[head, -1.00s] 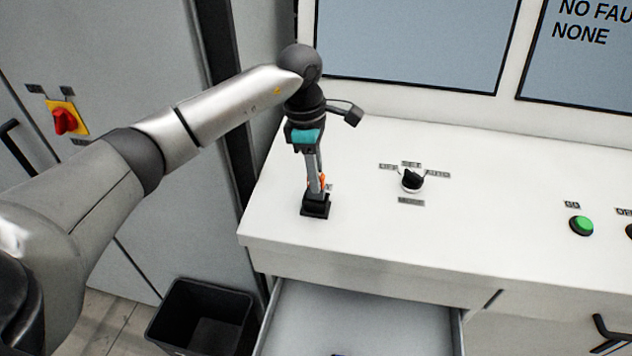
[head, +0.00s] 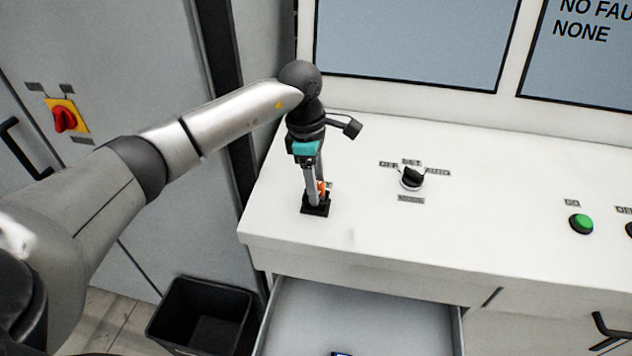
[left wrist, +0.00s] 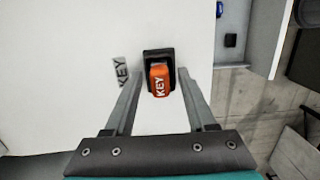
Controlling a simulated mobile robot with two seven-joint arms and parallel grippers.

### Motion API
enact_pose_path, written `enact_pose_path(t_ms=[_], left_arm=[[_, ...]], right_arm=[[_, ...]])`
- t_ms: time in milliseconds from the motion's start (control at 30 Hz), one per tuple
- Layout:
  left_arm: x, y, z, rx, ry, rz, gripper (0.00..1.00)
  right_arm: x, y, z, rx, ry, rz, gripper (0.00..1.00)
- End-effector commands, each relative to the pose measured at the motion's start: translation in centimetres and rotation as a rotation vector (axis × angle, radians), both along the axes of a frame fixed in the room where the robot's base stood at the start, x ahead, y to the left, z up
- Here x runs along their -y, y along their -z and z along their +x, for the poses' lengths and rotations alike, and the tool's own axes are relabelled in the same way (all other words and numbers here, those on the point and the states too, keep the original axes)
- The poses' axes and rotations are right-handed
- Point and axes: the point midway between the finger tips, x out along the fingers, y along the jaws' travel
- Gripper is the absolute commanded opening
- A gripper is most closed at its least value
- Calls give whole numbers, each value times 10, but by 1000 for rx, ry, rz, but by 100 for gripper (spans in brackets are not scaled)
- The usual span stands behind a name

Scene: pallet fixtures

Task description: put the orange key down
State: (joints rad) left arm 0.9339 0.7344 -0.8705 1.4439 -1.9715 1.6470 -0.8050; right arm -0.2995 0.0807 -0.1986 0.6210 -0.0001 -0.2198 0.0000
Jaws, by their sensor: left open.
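The orange key (left wrist: 159,80), marked KEY, sits in a small black holder (left wrist: 158,55) on the white console top. In the head view the key (head: 322,187) shows as a small orange patch beside the fingers, above the black holder (head: 316,206). My left gripper (head: 315,200) points down at the holder, and in the left wrist view its open fingers (left wrist: 160,92) stand on either side of the key, with gaps between. Whether the key is fully seated is hard to tell. My right gripper is not in view.
A black selector knob (head: 412,178) and a green button (head: 581,224) are to the right on the console (head: 380,235). An open drawer (head: 365,320) juts out below the front edge. A black bin (head: 203,318) stands on the floor at left. The console top between holder and knob is clear.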

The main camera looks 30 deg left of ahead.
Motion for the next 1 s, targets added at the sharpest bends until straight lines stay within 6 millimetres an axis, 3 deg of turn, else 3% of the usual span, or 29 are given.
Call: enact_pose_path(t_ms=[233,700,1000], left_arm=[[-1,-15,1,5,0,-1,56],[-13,-107,-2,4,-1,1,56],[-14,-123,-3,0,-1,0,56]], right_arm=[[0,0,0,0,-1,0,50],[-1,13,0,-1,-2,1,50],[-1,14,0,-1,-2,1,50]])
